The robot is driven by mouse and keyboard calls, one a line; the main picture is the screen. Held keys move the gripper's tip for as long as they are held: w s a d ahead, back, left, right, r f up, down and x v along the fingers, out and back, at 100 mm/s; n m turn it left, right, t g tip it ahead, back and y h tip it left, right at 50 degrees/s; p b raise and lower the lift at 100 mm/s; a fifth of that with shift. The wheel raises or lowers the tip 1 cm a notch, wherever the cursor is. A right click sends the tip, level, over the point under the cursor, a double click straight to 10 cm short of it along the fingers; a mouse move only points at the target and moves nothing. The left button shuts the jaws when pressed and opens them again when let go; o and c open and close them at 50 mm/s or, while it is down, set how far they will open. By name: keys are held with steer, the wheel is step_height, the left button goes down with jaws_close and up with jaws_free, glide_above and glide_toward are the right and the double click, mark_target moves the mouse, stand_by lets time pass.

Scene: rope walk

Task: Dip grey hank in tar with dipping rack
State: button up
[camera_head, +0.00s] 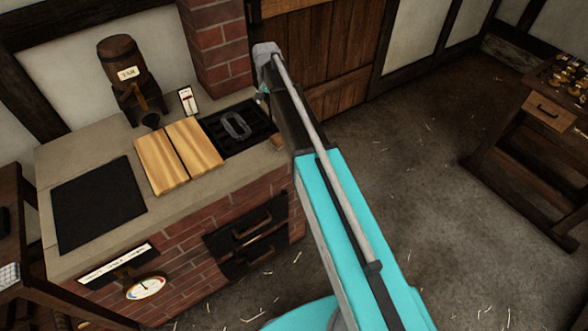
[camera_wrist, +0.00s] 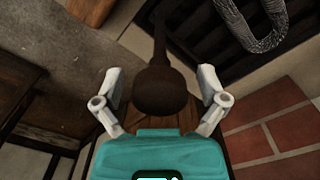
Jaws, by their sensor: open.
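The grey hank (camera_head: 236,125) lies as a loop on the dark slatted dipping rack (camera_head: 254,143), on the stove top beside the brick chimney. The hank (camera_wrist: 262,22) and the rack's slats (camera_wrist: 203,30) also show in the wrist view. A dark brown rounded handle end (camera_wrist: 160,92) with a narrower shaft lies between the spread fingers of my gripper (camera_wrist: 160,97). The gripper is open; no clear contact with the handle shows. In the head view my arm hides most of the gripper. A barrel labelled TAR (camera_head: 118,60) stands at the back. The tar itself is not visible.
Two light wooden boards (camera_head: 160,166) lie side by side left of the rack. A black plate (camera_head: 97,203) lies further left. A small card with a red mark (camera_head: 187,100) stands behind the boards. A wooden bench (camera_head: 530,150) is at right, with open floor between.

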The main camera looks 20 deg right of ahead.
steer(key=shift+f+b, duration=0.85)
steer(key=shift+f, duration=0.2)
step_height(320, 180, up, 14)
steer(key=p, duration=1.4)
steer(key=s+f+n+b, duration=0.1)
steer(key=s+f+b, duration=0.3)
steer(key=s, duration=0.6)
steer(key=s+f+n+b, duration=0.2)
steer(key=s+f+b, duration=0.3)
steer(key=s, duration=0.5)
steer(key=s+f+n+b, duration=0.2)
steer(key=s+f+b, duration=0.3)
steer(key=s, duration=0.4)
steer(key=shift+s+d, duration=0.35)
steer(key=shift+s, duration=0.05)
